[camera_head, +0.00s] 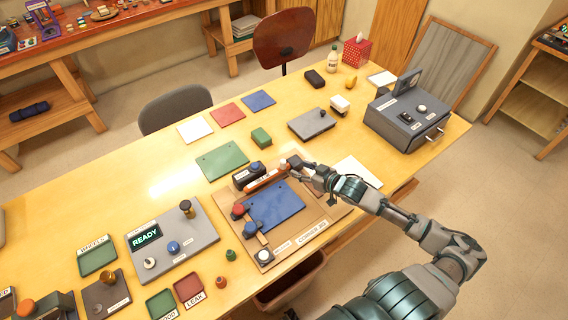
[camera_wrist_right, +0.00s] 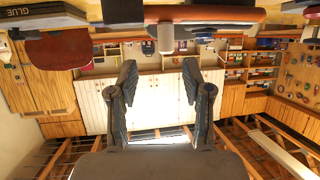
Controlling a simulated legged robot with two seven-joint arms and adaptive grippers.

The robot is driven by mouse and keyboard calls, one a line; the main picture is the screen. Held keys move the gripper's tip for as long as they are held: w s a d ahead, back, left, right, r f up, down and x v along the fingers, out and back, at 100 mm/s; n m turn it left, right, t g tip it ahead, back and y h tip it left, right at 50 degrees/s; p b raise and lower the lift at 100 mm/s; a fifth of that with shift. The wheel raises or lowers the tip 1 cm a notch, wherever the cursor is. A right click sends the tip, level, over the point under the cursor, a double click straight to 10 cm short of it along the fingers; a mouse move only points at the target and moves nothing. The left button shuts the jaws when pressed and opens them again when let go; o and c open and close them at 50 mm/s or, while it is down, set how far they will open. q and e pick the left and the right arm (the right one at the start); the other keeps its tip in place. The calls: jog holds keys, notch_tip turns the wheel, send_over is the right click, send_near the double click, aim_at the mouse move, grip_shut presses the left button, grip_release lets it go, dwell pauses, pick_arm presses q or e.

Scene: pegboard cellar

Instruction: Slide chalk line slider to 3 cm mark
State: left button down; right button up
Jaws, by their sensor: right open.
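The wooden jig board (camera_head: 318,219), labelled as a corner jig, lies on the table with a blue plate (camera_head: 277,205) on it. An orange-red bar (camera_head: 264,178) runs along its far side, next to a black block with a blue knob (camera_head: 255,168). I cannot tell which part is the chalk line slider, and no 3 cm mark is readable. My right gripper (camera_head: 297,166) is at the bar's right end. In the wrist view its fingers (camera_wrist_right: 160,82) are apart and empty, and a pale round post (camera_wrist_right: 166,38) shows beyond them. My left gripper is out of view.
A red knob (camera_head: 238,211) and a white button (camera_head: 264,255) sit on the jig's left side. A control panel reading READY (camera_head: 145,237) stands to the left. A green plate (camera_head: 222,161) lies behind, and a grey device (camera_head: 400,129) stands at the right.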

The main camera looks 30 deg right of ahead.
aim_at(285, 164)
jog(key=x, duration=0.5)
jog(key=a+x, duration=0.1)
jog(key=x, duration=0.2)
jog(key=shift+w+r+b, duration=0.1)
jog(key=shift+r+b, duration=0.1)
jog(key=shift+b, duration=0.2)
jog(key=shift+w+f, duration=0.2)
jog(key=shift+w, duration=0.25)
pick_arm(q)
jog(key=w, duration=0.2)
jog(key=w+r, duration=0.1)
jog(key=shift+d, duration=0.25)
pick_arm(e)
jog(key=shift+w+d+f, duration=0.1)
jog(key=shift+d+f, duration=0.05)
jog(key=shift+d, duration=0.05)
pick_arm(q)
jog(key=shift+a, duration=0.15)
pick_arm(e)
jog(key=shift+a, duration=0.3)
grip_shut()
